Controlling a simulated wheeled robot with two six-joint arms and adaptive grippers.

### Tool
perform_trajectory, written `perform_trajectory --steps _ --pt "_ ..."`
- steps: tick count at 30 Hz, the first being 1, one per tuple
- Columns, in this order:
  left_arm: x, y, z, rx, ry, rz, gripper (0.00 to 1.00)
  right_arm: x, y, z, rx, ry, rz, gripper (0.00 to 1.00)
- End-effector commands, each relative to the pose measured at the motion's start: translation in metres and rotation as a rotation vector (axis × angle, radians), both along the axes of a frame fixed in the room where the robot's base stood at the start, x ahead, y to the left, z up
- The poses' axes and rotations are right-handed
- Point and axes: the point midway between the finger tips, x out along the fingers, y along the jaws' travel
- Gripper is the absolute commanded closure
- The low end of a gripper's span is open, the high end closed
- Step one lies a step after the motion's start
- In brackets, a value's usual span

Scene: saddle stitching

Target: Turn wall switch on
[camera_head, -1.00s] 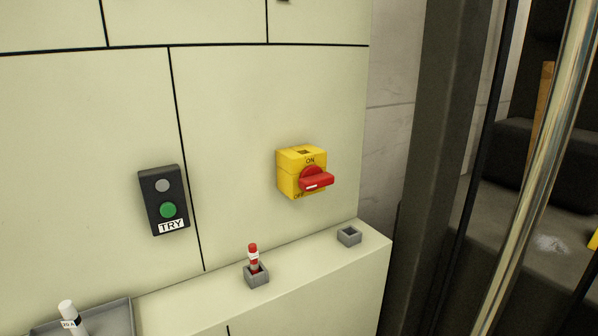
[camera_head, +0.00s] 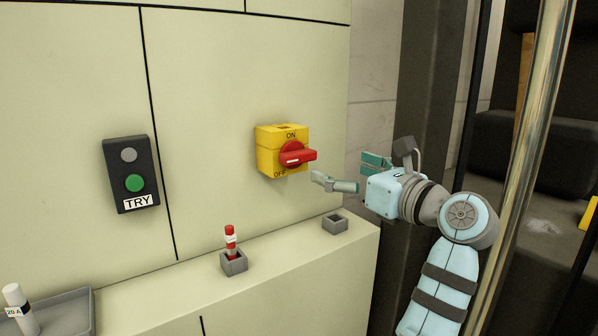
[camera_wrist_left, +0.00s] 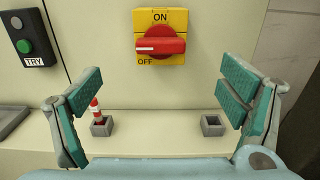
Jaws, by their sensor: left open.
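The wall switch is a yellow box (camera_head: 268,160) with a red rotary handle (camera_head: 298,155) on the pale cabinet wall. ON is printed at its top and OFF at its lower left. The handle lies horizontal, its white mark toward the left; it also shows in the left wrist view (camera_wrist_left: 160,46). My left gripper (camera_head: 345,172) is open and empty, just right of and a little below the switch in the head view, apart from it. In the left wrist view the switch appears ahead, above and between the spread fingers. My right gripper is not in view.
A black panel with a green button (camera_head: 134,183) and TRY label is at the left. On the ledge are a holder with a red-and-white fuse (camera_head: 231,243), an empty grey holder (camera_head: 335,224) and a tray (camera_head: 66,309) with a white cylinder. A metal pole (camera_head: 530,170) stands at the right.

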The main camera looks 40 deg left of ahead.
Motion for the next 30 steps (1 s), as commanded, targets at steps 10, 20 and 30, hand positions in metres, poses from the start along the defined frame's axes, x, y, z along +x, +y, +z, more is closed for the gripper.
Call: perform_trajectory --steps 10,20,30 --pt "0.022 0.080 0.003 -0.007 -0.003 0.008 0.10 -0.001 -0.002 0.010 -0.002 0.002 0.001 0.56" --pt "0.039 0.134 0.002 -0.008 -0.001 0.004 0.10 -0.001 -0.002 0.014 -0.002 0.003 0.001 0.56" --pt "0.040 0.136 0.001 -0.008 -0.001 0.003 0.20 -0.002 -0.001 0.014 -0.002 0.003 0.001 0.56"
